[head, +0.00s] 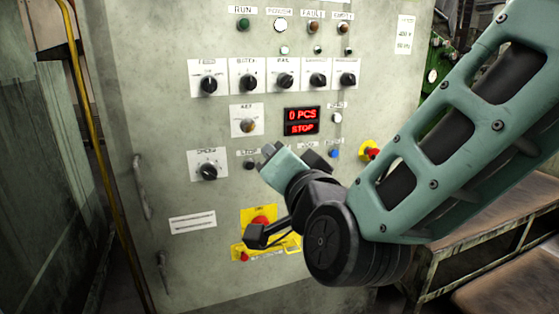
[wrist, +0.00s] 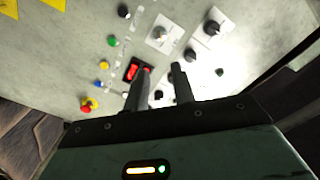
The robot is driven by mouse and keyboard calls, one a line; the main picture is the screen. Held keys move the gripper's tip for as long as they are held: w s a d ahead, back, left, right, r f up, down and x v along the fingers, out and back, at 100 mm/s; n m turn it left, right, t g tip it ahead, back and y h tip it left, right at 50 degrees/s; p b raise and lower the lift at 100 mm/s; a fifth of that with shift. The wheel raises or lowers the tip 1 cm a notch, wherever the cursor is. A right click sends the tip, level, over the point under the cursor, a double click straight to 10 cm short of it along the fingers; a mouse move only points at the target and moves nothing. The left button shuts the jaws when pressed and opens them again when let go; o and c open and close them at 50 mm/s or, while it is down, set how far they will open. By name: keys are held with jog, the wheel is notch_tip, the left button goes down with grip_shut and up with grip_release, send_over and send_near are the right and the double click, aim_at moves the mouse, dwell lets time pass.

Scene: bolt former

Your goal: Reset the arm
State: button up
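My arm, pale green with dark joints, reaches in from the upper right of the head view and bends in front of the control cabinet (head: 130,110). My gripper (head: 290,156) is in front of the lower middle of the panel, partly seen from behind. In the wrist view my gripper (wrist: 162,70) shows two dark fingers with a gap between them and nothing held. The fingers point toward the panel, near the red display (wrist: 132,72). Whether they touch the panel cannot be told.
The head view shows the display (head: 301,121) reading "0 PCS STOP", a row of black knobs (head: 248,81), a speed knob (head: 208,172) and a red emergency button (head: 370,151). A bench (head: 480,230) stands at right.

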jog(key=s+a+f+n+g+y, duration=0.1)
jog(key=s+f+n+g+y, duration=0.1)
jog(key=s+f+n+g, duration=0.7)
jog(key=s+d+f+n+g+h, duration=0.55)
jog(key=s+d+g+h, duration=0.2)
jog(key=s+d, duration=0.55)
notch_tip(320, 180, up, 18)
jog(key=y+p, duration=0.1)
jog(key=p, duration=1.8)
jog(key=shift+a+m+g, duration=0.4)
jog(key=shift+m+g, duration=0.05)
